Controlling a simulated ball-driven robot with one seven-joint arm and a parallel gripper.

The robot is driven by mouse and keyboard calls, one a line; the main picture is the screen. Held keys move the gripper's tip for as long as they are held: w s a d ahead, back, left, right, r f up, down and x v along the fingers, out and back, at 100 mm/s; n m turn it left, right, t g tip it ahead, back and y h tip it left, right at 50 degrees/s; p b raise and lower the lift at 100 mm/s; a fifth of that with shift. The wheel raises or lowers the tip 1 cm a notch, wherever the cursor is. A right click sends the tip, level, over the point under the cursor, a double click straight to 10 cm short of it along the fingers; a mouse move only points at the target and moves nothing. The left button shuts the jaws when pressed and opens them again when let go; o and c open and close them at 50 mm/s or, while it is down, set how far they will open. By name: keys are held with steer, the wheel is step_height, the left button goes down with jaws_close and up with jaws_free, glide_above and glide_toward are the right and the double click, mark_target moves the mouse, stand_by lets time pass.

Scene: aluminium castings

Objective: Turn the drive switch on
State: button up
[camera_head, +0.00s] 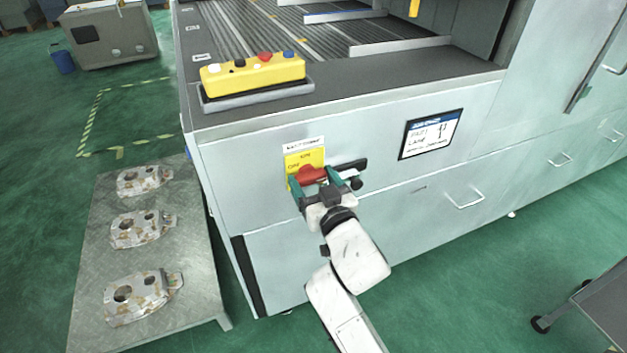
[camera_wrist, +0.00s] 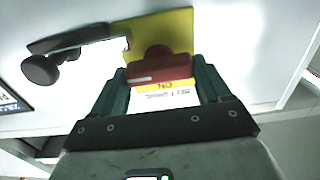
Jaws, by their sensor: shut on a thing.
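The drive switch is a red rotary handle (camera_head: 311,174) on a yellow plate (camera_head: 292,160) on the front of the pale grey machine. In the wrist view the red handle (camera_wrist: 160,68) lies crosswise between my fingers, in front of the yellow plate (camera_wrist: 178,24). My gripper (camera_head: 312,183) has green fingers and is shut on the red handle; it also shows in the wrist view (camera_wrist: 160,80). "ON" shows on the plate in the wrist view. The fingers hide part of the plate, and I cannot tell which mark the handle points to.
A dark bar with a black knob (camera_head: 355,183) sticks out just right of the switch; it also shows in the wrist view (camera_wrist: 40,68). A yellow button box (camera_head: 252,75) sits on the machine top. A display (camera_head: 431,134) is further right. A low table (camera_head: 190,290) with castings stands left.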

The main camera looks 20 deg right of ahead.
steer(key=c, duration=0.4)
steer(key=shift+n, duration=0.4)
steer(key=n, duration=0.3)
steer(key=shift+a+n+p, duration=0.1)
steer(key=shift+n+p, duration=0.3)
steer(key=n, duration=0.3)
steer(key=shift+a+n+p, duration=0.1)
steer(key=shift+n+p, duration=0.2)
steer(key=shift+p, duration=0.05)
steer(key=n, duration=0.4)
steer(key=shift+f+n+p, duration=0.1)
steer(key=shift+n+p, duration=0.2)
steer(key=shift+p, duration=0.1)
steer(key=n, duration=0.5)
steer(key=shift+a+f+p, duration=0.1)
steer(key=shift+f+p, duration=0.1)
steer(key=shift+p, duration=0.15)
